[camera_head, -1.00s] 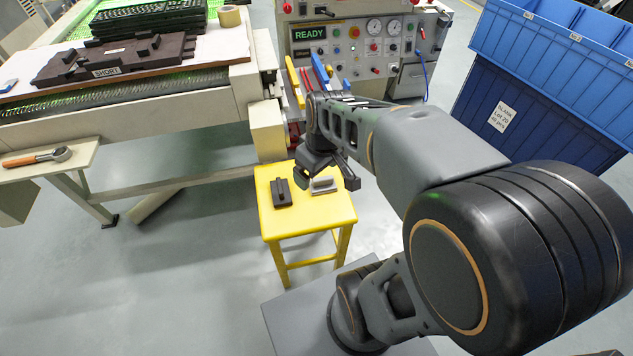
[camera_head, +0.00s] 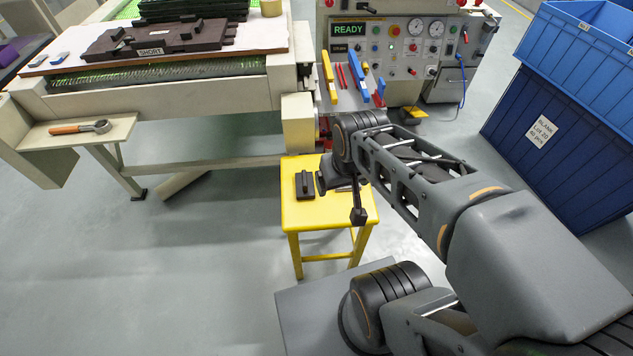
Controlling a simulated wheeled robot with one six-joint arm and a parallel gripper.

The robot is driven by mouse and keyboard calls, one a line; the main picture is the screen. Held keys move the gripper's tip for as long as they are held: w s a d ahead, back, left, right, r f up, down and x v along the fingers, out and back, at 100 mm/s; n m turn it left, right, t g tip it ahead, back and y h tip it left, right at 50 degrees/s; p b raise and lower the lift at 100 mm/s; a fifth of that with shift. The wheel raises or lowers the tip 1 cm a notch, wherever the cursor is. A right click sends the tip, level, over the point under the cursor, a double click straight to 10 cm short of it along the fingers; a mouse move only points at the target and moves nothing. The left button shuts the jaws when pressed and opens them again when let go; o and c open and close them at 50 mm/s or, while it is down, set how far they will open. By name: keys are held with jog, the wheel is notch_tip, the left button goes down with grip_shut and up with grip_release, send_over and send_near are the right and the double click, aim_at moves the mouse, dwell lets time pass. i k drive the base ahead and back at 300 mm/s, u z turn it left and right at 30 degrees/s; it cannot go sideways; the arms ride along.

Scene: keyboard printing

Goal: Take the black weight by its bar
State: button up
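The black weight (camera_head: 305,184) is a small dark block with a raised bar along its top. It lies on the left part of the yellow stool (camera_head: 312,214). My gripper (camera_head: 358,212) hangs over the right part of the stool, to the right of the weight and apart from it. One dark finger shows pointing down; the rest is hidden or seen edge-on, so I cannot tell how wide it is open.
A control panel (camera_head: 390,45) reading READY stands behind the stool. A bench with a dark plate marked SHORT (camera_head: 155,40) is at the back left. Blue crates (camera_head: 560,120) stand at right. Floor left of the stool is clear.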

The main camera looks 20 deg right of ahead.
aim_at(306, 190)
jog(key=k, duration=0.5)
jog(key=u, duration=2.2)
jog(key=i, duration=1.6)
jog(key=z, duration=3.25)
jog(key=i, duration=0.5)
jog(key=z, duration=0.1)
